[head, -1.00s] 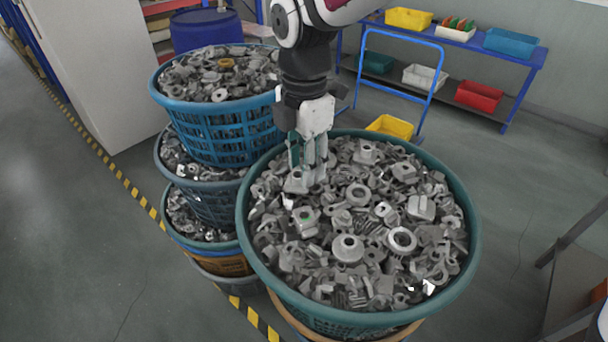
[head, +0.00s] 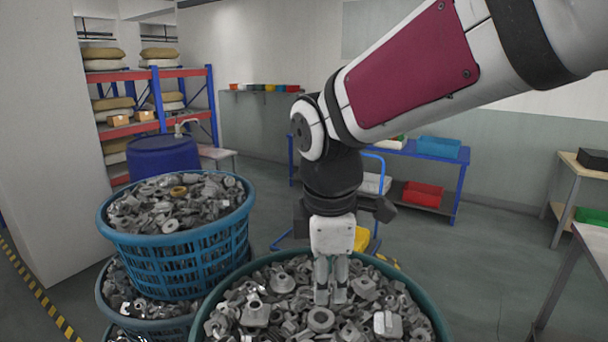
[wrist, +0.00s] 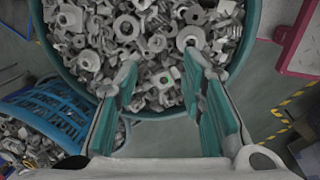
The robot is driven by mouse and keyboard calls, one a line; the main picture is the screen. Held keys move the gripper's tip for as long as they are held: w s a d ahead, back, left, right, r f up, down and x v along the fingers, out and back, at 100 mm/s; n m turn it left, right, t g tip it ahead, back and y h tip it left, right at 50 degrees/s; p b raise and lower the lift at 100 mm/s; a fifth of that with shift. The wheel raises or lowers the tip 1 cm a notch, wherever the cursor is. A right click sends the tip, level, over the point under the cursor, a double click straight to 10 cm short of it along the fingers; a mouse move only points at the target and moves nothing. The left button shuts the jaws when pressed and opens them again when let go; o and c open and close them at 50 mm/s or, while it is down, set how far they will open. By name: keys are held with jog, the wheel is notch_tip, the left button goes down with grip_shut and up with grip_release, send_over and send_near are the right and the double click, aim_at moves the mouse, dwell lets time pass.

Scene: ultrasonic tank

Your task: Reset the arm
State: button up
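The metal parts (wrist: 150,30) and the basket rim (wrist: 160,116) lie beyond the fingertips. In the head view I cannot tell whether the fingertips touch the parts. My arm reaches in from the upper right.
A stack of blue baskets (head: 185,262) with metal parts stands close on the left. Behind are a blue drum (head: 163,157), a shelf with sacks (head: 122,105) and a blue table (head: 455,180) with bins. A table (head: 592,245) is at the right. The floor between is open.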

jog(key=s+d+r+m+t, duration=0.1)
jog(key=s+d+r+m, duration=0.1)
jog(key=s+d+m, duration=0.4)
jog(key=s+d+r+m+t, duration=0.2)
jog(key=s+d+m, duration=0.5)
jog(key=m, duration=0.5)
jog(key=d, duration=0.2)
jog(key=shift+d+m+t, duration=0.3)
